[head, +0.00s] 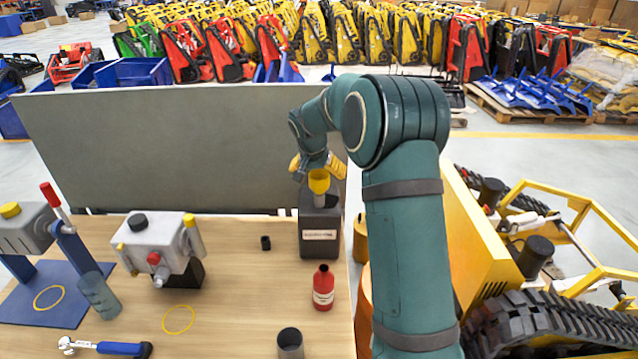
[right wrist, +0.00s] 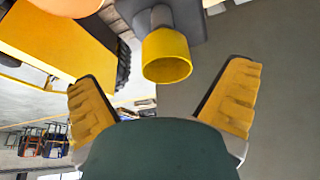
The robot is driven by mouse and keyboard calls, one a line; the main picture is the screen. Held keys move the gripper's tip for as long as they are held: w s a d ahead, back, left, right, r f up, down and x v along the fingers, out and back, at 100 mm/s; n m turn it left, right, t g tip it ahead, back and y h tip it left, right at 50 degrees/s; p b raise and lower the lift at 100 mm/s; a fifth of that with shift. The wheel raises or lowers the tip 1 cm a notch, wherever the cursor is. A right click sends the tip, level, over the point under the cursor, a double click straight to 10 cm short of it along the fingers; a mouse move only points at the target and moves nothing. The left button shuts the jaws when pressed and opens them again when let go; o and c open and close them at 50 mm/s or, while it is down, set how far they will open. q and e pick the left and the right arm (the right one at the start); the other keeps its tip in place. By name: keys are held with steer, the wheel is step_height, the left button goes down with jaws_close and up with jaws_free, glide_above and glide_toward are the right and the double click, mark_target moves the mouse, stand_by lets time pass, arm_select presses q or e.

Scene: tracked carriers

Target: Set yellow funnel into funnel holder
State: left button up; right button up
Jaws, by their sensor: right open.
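The yellow funnel (head: 319,181) sits upright, wide mouth up, on a short grey tube (head: 320,201), which I take to be the funnel holder, at the top of a dark labelled canister (head: 319,243). In the right wrist view the funnel (right wrist: 166,57) shows its rim, with the grey tube (right wrist: 161,17) behind it. How deep the funnel sits in the tube is hidden. My right gripper (head: 318,165) is open and empty beside the funnel; its yellow fingers (right wrist: 163,85) stand wide apart, the funnel beyond them. My left gripper is out of view.
A grey panel (head: 150,145) stands behind the table. A red bottle (head: 323,288), a dark cup (head: 290,344) and a small black cap (head: 265,243) are near the canister. A grey device (head: 160,245) is to the left. Yellow tracked machinery (head: 490,270) flanks the table's right.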

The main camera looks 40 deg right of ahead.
mark_target(319, 184)
steer(key=shift+w+x, duration=0.15)
steer(key=shift+x, duration=1.6)
steer(key=shift+w+x, duration=0.2)
steer(key=shift+x, duration=1.5)
steer(key=shift+r, duration=0.1)
steer(key=shift+c, duration=0.3)
steer(key=c, duration=1.3)
step_height(319, 184, up, 9)
steer(key=shift+w+r+p, duration=0.1)
steer(key=shift+p, duration=0.2)
steer(key=shift+w+a, duration=0.25)
steer(key=w+a+f+n+b, duration=0.2)
steer(key=w+a+f, duration=0.2)
steer(key=f, duration=0.2)
steer(key=w+a+f+n+y+b, duration=0.1)
steer(key=w+a+f+n+b, duration=0.1)
steer(key=f, duration=0.4)
steer(key=w+a+f+n+t+y+b, duration=0.1)
steer(key=w+a+f+n+b, duration=0.1)
steer(key=w+a+f, duration=0.3)
steer(key=shift+w+a+f+b, duration=0.3)
steer(key=shift+w+a+f, duration=0.05)
steer(key=shift+a+f, duration=0.45)
